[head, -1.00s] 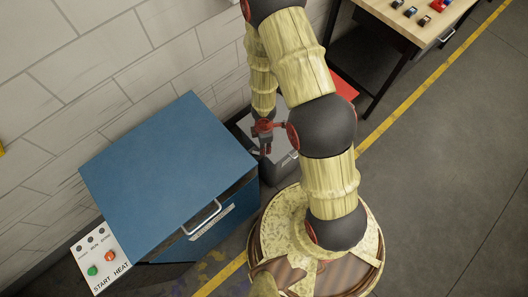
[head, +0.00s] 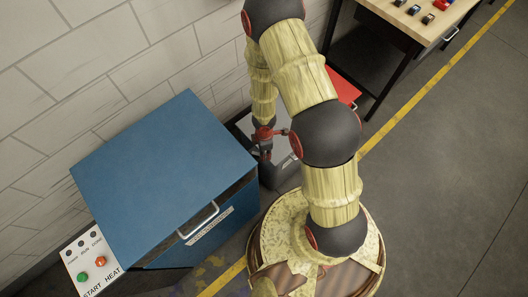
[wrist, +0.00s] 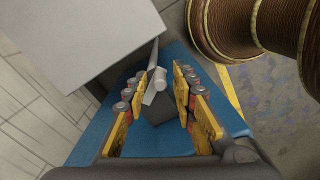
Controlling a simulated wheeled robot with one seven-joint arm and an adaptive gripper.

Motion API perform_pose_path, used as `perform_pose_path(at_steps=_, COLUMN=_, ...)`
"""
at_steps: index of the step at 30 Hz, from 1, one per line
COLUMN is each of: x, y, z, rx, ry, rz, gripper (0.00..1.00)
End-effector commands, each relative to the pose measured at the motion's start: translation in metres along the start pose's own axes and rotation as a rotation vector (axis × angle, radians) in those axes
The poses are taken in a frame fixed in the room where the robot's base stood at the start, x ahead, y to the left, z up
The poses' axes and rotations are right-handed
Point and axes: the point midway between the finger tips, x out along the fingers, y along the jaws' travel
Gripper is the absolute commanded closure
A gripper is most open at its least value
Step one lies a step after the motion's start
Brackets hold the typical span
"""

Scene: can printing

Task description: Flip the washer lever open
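The washer appears to be the grey box (head: 283,172) standing between the blue machine and the workbench in the head view. My arm hides much of it. In the wrist view its pale flat top (wrist: 85,35) fills the upper left. My gripper (wrist: 160,95) is open, with one yellow-padded finger on each side of the lever and visible gaps. In the head view my gripper (head: 265,152) points down by the grey box; its fingertips are hard to make out.
A blue machine (head: 160,170) with a metal handle (head: 198,219) stands close on the left, with a START/HEAT button panel (head: 91,262). A workbench (head: 410,22) is at top right. A brick wall (head: 90,70) runs behind. The floor (head: 440,190) on the right is clear.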

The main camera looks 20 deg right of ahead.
Motion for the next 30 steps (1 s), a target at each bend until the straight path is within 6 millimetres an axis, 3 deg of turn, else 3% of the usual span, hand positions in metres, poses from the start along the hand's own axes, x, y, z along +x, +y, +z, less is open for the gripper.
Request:
perform_pose_path(at_steps=13, x=0.0001, y=-0.0002, z=0.0, rx=0.0, ry=0.0, rz=0.0, gripper=1.0)
perform_pose_path(at_steps=30, x=-0.0001, y=-0.0037, z=-0.002, rx=0.086, ry=0.0, rz=0.0, gripper=1.0)
